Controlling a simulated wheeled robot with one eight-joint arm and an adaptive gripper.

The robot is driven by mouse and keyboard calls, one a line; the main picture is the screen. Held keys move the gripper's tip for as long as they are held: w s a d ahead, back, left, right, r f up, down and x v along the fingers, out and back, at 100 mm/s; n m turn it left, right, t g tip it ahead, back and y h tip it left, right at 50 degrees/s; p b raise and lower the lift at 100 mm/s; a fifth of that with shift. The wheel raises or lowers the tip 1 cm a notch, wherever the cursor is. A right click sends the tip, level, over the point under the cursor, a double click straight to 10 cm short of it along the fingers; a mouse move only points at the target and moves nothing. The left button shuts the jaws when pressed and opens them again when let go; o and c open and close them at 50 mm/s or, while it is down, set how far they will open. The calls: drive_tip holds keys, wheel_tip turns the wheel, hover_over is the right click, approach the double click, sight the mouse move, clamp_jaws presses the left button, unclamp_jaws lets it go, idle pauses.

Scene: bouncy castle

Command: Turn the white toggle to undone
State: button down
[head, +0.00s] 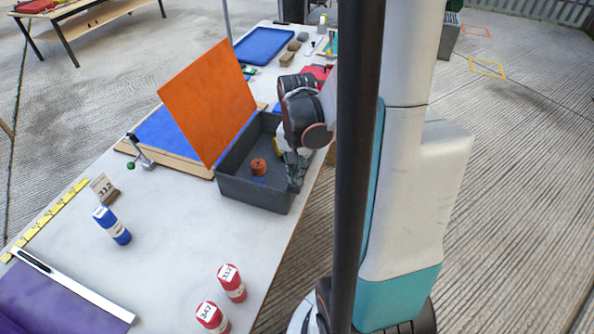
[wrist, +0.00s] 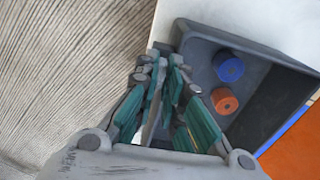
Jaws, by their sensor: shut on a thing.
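My gripper (head: 293,172) is low at the near right corner of an open dark grey box (head: 257,195). In the wrist view its green-and-grey fingers (wrist: 160,68) are close together beside the box's wall (wrist: 189,52). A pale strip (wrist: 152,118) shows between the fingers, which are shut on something. I cannot tell whether this strip is the white toggle; the fingers hide most of it. No white toggle can be clearly made out elsewhere.
An orange cylinder (head: 259,167) and a blue one (wrist: 229,67) are inside the box. An upright orange panel (head: 207,100) stands at its far side. A green-knobbed lever (head: 140,155), a blue can (head: 112,226) and red cans (head: 232,284) are on the table.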

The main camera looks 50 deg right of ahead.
idle(0.4)
drive_tip(key=c, duration=1.7)
unclamp_jaws()
drive_tip(key=shift+r, duration=3.75)
